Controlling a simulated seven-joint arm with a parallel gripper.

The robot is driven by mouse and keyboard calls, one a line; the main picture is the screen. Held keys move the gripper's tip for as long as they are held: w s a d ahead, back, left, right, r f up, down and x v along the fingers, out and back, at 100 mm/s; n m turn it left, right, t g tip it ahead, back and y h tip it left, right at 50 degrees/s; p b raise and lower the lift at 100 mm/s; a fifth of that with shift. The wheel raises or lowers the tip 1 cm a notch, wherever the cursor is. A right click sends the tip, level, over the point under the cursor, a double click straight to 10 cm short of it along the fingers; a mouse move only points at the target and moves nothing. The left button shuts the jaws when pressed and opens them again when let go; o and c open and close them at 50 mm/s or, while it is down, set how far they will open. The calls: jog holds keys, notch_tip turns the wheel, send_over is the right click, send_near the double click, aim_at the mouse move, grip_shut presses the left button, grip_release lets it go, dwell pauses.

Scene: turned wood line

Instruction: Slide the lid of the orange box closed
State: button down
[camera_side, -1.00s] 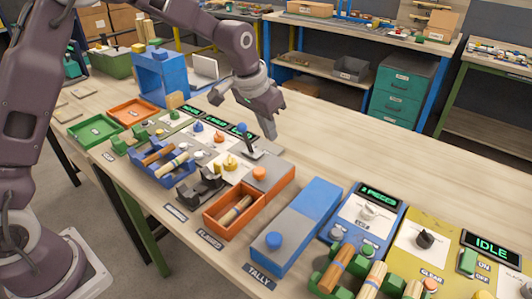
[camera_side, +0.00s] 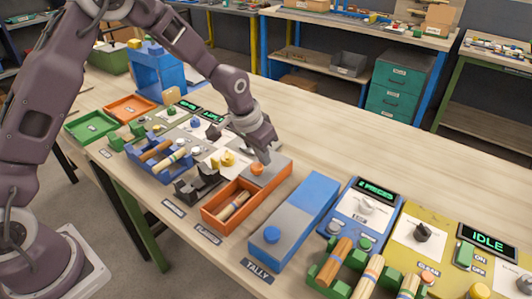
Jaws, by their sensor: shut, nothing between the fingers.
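The orange box (camera_side: 212,219) stands on the bench near the middle of the side view. Its grey lid (camera_side: 275,172) covers the rear part, and the front part is open with wooden turned pieces (camera_side: 234,206) inside. An orange knob (camera_side: 257,169) stands up from the lid near its front end. My gripper (camera_side: 264,159) is shut and empty, pointing down at the knob from just behind it. I cannot tell whether the fingertips touch the knob or the lid.
A black cradle (camera_side: 195,186) and a blue rack (camera_side: 160,168) of wooden pieces are to the left. The bench (camera_side: 350,150) behind is clear.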

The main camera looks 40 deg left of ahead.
jog(key=shift+s, duration=0.1)
jog(key=s, duration=1.3)
jog(key=shift+s, duration=0.65)
jog(key=shift+f, duration=0.1)
jog(key=w, duration=0.4)
jog(key=shift+w+d, duration=0.15)
jog(key=shift+d, duration=0.2)
jog(key=a+v, duration=0.1)
jog(key=v, duration=1.2)
jog(key=s+a+r+n+t, duration=0.1)
jog(key=s+r, duration=0.3)
jog(key=s, duration=0.5)
jog(key=s+a+r, duration=0.2)
jog(key=s+r, duration=0.1)
jog(key=s, duration=0.7)
jog(key=shift+r+n+t+y, duration=0.3)
jog(key=shift+r+n+t, duration=0.1)
